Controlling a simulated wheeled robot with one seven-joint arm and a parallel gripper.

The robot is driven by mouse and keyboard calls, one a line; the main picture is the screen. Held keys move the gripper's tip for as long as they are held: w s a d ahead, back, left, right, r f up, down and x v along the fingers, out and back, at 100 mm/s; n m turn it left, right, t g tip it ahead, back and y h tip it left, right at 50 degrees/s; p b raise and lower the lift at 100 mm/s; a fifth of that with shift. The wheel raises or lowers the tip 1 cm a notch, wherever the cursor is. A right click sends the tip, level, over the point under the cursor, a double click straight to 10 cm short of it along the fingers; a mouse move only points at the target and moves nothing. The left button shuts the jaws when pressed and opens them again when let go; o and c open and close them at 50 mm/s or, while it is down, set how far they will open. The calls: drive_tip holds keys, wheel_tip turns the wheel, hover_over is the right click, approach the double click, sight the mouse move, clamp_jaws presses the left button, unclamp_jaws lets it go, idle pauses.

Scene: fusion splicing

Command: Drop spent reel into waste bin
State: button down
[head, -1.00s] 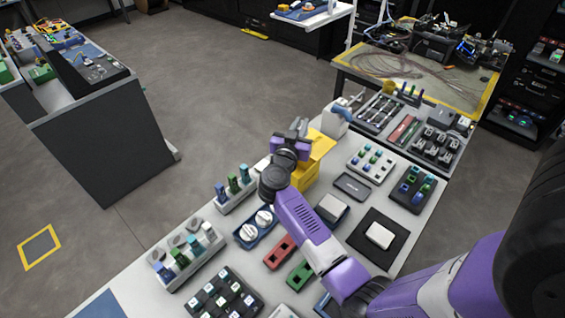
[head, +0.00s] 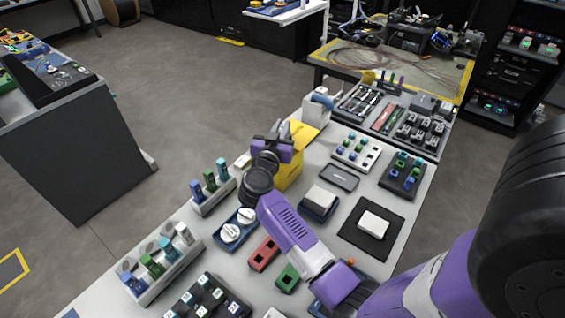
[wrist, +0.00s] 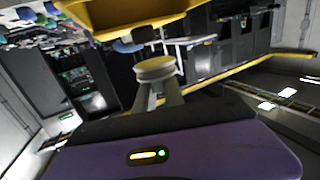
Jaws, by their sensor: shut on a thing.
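My gripper (head: 275,132) is above the bench beside a yellow bin (head: 290,172), which I take to be the waste bin. In the wrist view my gripper (wrist: 157,88) is shut on a small pale round reel (wrist: 156,68). The yellow bin (wrist: 125,16) fills the top of the wrist view, apart from the reel. In the head view the reel cannot be made out, as my wrist hides it.
A white dispenser (head: 317,106) stands just behind the bin. A rack with upright coloured pieces (head: 210,188) and a blue tray with two white reels (head: 237,228) lie near my arm. Open floor (head: 170,110) lies left of the bench.

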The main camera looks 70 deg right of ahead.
drive_tip(key=shift+f, duration=0.1)
drive_tip(key=c, duration=1.3)
unclamp_jaws()
drive_tip(key=shift+c, duration=0.2)
drive_tip(key=s+a, duration=0.1)
drive_tip(key=a, duration=0.6)
drive_tip(key=shift+a+r, duration=0.2)
drive_tip(key=shift+a, duration=0.2)
